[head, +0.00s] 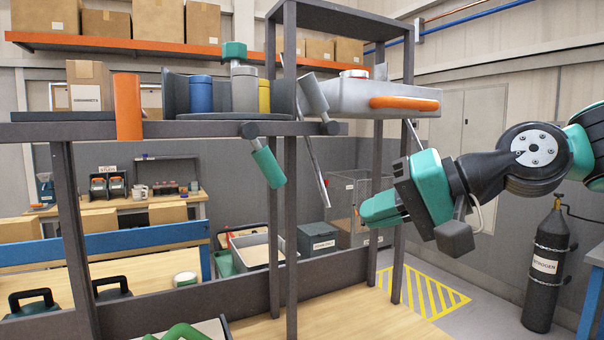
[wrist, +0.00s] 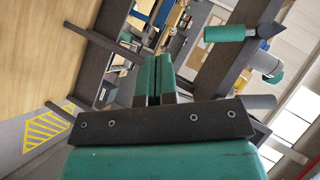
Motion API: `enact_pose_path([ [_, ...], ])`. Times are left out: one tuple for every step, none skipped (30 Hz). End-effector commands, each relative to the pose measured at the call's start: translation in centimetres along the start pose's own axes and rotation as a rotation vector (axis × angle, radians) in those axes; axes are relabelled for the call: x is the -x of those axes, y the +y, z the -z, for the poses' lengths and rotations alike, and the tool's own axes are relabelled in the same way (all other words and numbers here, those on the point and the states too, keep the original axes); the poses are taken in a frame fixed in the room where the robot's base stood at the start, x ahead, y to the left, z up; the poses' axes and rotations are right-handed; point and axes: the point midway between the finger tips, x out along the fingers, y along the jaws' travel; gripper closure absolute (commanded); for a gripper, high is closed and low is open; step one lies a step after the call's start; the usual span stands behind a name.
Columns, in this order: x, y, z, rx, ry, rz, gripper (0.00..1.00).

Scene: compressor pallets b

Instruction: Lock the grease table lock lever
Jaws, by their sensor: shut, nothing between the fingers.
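The lock lever (head: 268,166) has a green grip and a dark pivot. It hangs down and slightly right below the round grease table (head: 225,116), on the front of the rack beam. In the wrist view the lever's green grip (wrist: 228,33) shows at the upper right, apart from my fingers. My gripper (head: 366,212) is shut and empty, to the right of the lever and a little lower, with its fingers pointing left. Its closed green fingers also show in the wrist view (wrist: 152,78). Nothing hides the lever's grip in the head view.
The grease table carries a blue can (head: 201,94), a grey one (head: 244,90) and a yellow one (head: 264,96). A grey box with an orange handle (head: 405,102) is above my gripper. A nitrogen cylinder (head: 546,268) stands right.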

Motion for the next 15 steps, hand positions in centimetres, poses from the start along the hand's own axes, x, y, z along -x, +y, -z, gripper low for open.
enact_pose_path([
  [0.9,-0.8,2.4,-0.057,0.055,0.059,1.00],
  [1.4,-1.2,3.4,-0.087,0.078,0.093,1.00],
  [2.0,-1.8,4.5,-0.119,0.103,0.133,1.00],
  [2.4,-2.1,5.2,-0.139,0.117,0.158,1.00],
  [2.7,-2.4,5.7,-0.156,0.128,0.178,1.00],
  [3.0,-2.6,6.2,-0.172,0.136,0.198,1.00],
  [3.1,-2.8,6.4,-0.179,0.140,0.209,1.00],
  [3.2,-2.9,6.5,-0.184,0.144,0.216,1.00],
  [3.3,-3.0,6.6,-0.188,0.146,0.220,1.00],
  [3.3,-3.0,6.6,-0.189,0.146,0.221,1.00],
  [3.3,-3.0,6.6,-0.189,0.145,0.221,1.00],
  [3.3,-3.0,6.6,-0.188,0.144,0.220,1.00],
  [3.3,-3.0,6.6,-0.188,0.144,0.220,1.00],
  [3.3,-3.0,6.5,-0.188,0.144,0.220,1.00],
  [3.2,-3.0,6.5,-0.187,0.144,0.219,1.00],
])
